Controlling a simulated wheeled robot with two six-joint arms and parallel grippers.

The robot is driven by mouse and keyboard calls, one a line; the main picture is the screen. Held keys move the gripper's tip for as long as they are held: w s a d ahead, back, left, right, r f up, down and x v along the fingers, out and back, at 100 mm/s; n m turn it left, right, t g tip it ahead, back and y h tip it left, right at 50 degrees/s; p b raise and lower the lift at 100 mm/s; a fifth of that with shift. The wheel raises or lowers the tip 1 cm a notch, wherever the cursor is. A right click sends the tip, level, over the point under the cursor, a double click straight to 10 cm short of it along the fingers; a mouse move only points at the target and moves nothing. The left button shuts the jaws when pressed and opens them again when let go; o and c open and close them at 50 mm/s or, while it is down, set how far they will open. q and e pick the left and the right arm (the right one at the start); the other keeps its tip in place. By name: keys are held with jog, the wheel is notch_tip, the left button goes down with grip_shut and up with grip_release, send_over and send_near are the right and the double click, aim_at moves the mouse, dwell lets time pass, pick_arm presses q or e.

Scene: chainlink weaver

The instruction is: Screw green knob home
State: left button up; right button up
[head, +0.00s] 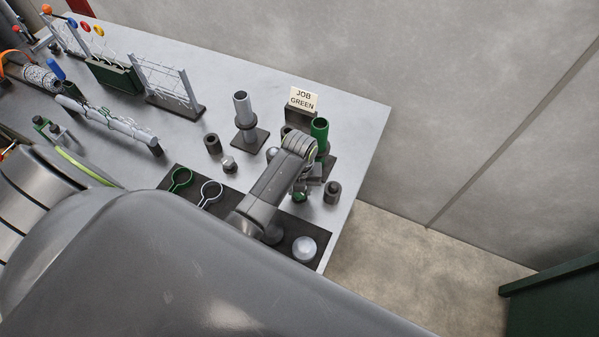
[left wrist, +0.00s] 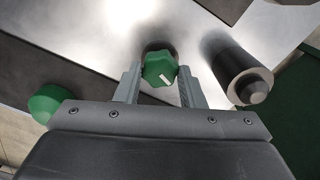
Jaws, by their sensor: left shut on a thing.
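The green knob (left wrist: 160,68) has a lobed rim and a white mark on its face. It sits between the two fingers of my left gripper in the left wrist view, and the gripper (left wrist: 158,88) is shut on it. In the head view my left gripper (head: 307,187) is low over the table near the front right, just in front of a green tube (head: 320,131) standing on a dark base. A bit of green (head: 299,196) shows at the fingers there. What the knob is seated on is hidden beneath it. My right gripper is not in view.
A dark cylinder with a stepped top (head: 333,190) stands close right of the gripper. A grey tube (head: 243,109), a sign reading JOB GREEN (head: 303,99) and a silver dome (head: 305,247) are nearby. The table's right edge (head: 374,150) is close.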

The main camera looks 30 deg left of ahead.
pick_arm(q)
jog(key=shift+w+m, duration=0.1)
jog(key=shift+m, duration=1)
jog(key=o, duration=1)
